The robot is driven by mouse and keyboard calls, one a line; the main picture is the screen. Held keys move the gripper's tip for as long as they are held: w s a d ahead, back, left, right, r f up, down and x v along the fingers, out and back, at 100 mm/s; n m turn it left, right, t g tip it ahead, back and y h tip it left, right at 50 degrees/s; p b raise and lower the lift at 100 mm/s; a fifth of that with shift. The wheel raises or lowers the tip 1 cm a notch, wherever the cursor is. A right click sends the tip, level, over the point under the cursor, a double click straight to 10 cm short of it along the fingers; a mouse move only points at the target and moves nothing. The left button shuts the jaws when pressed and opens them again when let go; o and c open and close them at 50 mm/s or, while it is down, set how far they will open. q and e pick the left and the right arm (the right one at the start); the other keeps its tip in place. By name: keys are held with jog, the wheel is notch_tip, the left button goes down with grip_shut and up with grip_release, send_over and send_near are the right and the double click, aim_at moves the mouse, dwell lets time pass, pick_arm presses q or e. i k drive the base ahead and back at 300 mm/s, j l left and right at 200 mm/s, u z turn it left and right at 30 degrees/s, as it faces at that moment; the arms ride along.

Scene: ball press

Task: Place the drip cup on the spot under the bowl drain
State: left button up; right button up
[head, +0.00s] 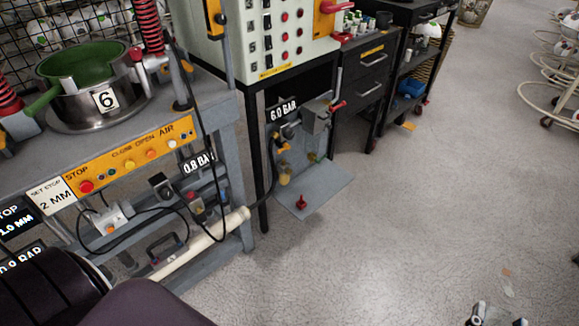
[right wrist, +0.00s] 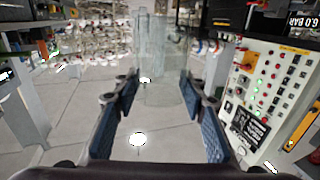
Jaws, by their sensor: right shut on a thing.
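A clear, see-through vessel, which I take for the drip cup (right wrist: 165,60), stands out faintly between and beyond the blue-padded fingers of my right gripper (right wrist: 160,88) in the right wrist view. The fingers are apart, shut on it. In the head view only the tip of the right gripper (head: 497,314) shows at the bottom right edge, over bare floor, and the cup cannot be made out there. A green-lined steel bowl (head: 85,65) marked 6 sits on the press bench at the upper left. I cannot make out its drain or the spot beneath. My left gripper is not in view.
The bench has a yellow button panel (head: 130,158) on its front, with hoses and a pale pipe below. A white control cabinet (head: 268,35) and black drawers (head: 368,75) stand behind. A grey plate (head: 318,192) juts out low. The floor (head: 400,220) at right is mostly clear.

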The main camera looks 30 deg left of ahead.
aim_at(309, 183)
jog(key=i+l+u, duration=0.8)
jog(key=l+u, duration=0.15)
jog(key=i+l+u, duration=0.3)
jog(key=l+u, duration=0.3)
jog(key=l, duration=0.25)
